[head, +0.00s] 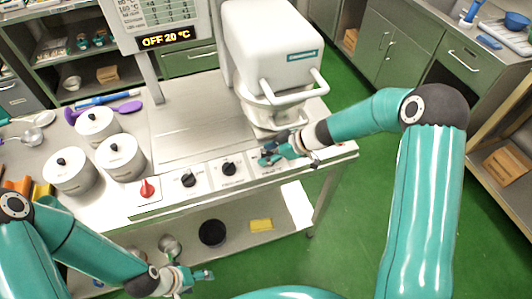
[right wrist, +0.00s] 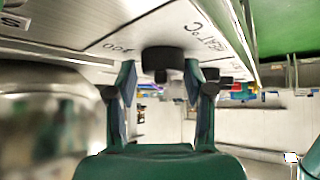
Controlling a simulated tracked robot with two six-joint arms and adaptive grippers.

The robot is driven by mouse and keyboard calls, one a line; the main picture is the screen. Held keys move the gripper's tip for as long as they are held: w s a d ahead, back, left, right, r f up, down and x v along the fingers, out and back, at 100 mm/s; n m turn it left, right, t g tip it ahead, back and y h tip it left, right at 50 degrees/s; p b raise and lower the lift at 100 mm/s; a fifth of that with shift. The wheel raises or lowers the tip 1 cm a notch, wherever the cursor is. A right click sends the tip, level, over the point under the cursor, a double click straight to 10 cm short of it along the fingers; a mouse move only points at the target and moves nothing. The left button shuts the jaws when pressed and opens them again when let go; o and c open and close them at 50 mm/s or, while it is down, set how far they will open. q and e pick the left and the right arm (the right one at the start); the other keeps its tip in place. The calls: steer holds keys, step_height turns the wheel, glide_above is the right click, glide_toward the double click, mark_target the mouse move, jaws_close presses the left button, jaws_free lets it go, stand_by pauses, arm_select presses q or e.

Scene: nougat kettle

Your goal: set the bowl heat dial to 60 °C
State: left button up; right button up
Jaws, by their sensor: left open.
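The bowl heat dial is a black knob (right wrist: 163,60) on the pale panel, with partly cut-off "°C" lettering and a "100" mark beside it in the right wrist view. My right gripper (right wrist: 160,80) is open, with one finger on each side of the knob. A gap shows at the left finger; the right finger is very close, and I cannot tell if it touches. The display (head: 165,40) reads "OFF 20 °C". My left gripper (head: 203,275) is open and empty in front of the counter.
A red knob (head: 147,189) and two black dials (head: 189,180) (head: 229,168) sit left of my right gripper on the panel. The white kettle machine (head: 272,50) with its handle bar stands behind. Lidded white pots (head: 121,158) stand at the left. Green floor is free at the right.

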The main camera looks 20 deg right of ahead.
steer(key=shift+o, duration=0.5)
steer(key=shift+a, duration=0.1)
steer(key=v, duration=1.2)
